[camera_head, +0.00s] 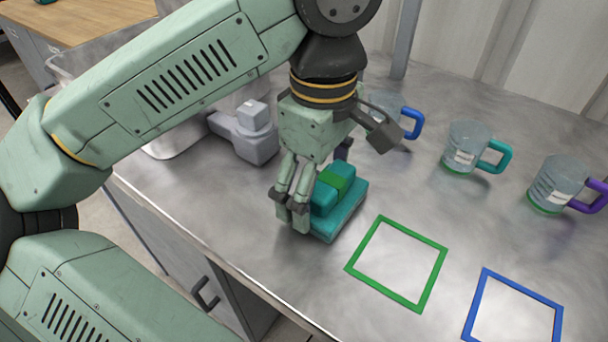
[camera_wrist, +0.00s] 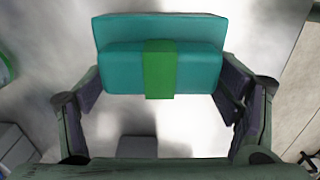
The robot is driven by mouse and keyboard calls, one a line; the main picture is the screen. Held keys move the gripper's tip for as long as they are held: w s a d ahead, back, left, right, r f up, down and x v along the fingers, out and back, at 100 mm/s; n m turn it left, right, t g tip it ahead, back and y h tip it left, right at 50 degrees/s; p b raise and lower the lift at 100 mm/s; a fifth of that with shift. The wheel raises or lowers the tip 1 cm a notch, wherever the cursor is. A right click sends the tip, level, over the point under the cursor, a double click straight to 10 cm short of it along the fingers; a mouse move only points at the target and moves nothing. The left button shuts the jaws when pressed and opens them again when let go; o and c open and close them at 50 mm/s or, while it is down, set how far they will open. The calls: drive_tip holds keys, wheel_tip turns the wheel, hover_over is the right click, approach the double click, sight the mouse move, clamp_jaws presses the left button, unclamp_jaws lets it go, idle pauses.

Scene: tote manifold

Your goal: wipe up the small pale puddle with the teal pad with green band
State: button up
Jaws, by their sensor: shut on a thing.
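The teal pad with a green band (camera_head: 345,206) is at the metal counter, left of the green square outline. My gripper (camera_head: 318,192) is shut on the pad's raised grip, with fingers on both sides. In the wrist view the pad (camera_wrist: 200,70) sits between the two fingers (camera_wrist: 162,90), its green band in the middle. The pad is at or very near the counter surface; I cannot tell whether it touches. I cannot make out the pale puddle in either view; the pad or my arm may hide it.
A green square outline (camera_head: 433,274) and a blue one (camera_head: 473,310) mark the counter (camera_head: 250,215). Clear mugs with blue (camera_head: 385,103), teal (camera_head: 463,146) and purple (camera_head: 555,183) handles stand behind. A grey fitting (camera_head: 247,135) is left of my gripper. The counter's front edge is close by.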

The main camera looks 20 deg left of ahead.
drive_tip(key=shift+s+d, duration=0.1)
drive_tip(key=shift+d, duration=0.15)
drive_tip(key=shift+r+p, duration=2.25)
drive_tip(key=shift+r, duration=0.75)
drive_tip(key=shift+r+p, duration=1.35)
drive_tip(key=shift+r, duration=0.15)
